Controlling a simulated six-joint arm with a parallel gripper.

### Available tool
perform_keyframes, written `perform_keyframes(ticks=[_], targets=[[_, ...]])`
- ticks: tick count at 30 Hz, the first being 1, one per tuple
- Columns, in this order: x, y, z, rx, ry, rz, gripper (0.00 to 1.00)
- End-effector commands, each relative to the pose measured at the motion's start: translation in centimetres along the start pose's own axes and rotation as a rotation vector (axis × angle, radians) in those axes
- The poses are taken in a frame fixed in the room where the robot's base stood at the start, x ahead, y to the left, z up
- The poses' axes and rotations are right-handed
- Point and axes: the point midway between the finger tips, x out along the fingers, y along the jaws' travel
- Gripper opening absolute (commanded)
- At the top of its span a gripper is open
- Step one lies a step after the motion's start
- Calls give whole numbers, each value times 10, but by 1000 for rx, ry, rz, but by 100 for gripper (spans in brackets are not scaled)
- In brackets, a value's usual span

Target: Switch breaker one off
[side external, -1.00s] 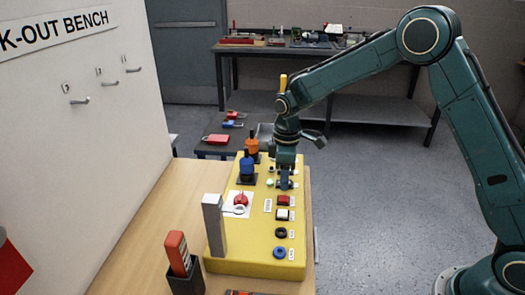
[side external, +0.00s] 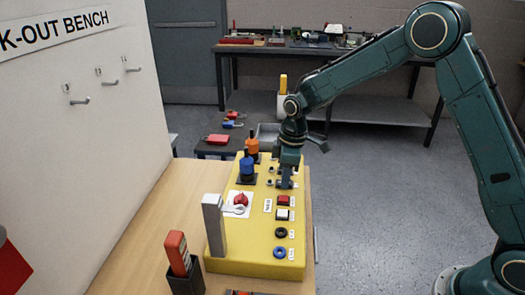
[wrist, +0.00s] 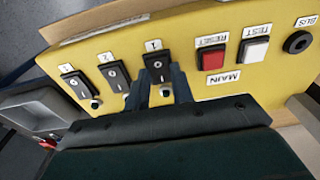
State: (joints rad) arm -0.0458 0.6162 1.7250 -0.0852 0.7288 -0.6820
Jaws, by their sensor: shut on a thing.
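Breaker one is a black rocker switch (wrist: 158,68) on the yellow panel (wrist: 205,22), beside a label reading 1 in the wrist view. My gripper (wrist: 162,90) is down at this rocker, with its two dark fingers at either side of the rocker's near half, shut on it. The fingers partly hide its near end and the small lamp there. In the side view my gripper (side external: 285,183) points down at the panel, and the rocker is hidden behind it.
Two more rockers (wrist: 77,84) (wrist: 113,75) are close by. A red RESET button (wrist: 213,58) and white TEST button (wrist: 255,50) are on the other side. Blue (side external: 247,168) and orange (side external: 252,144) handled items stand behind; a grey post (side external: 214,225) rises at the panel's near left.

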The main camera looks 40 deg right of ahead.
Motion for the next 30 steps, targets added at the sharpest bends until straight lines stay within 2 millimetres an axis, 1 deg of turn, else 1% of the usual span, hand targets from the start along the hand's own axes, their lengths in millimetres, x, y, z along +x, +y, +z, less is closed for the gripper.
perform_keyframes(ticks=[9,20,21,23,24,30], targets=[[0,1,5,2,147,1,1],[0,0,5,2,166,0,1],[0,0,5,2,166,0,26],[0,0,5,2,166,0,37],[0,0,5,2,166,0,45],[0,0,5,2,165,0,45]])
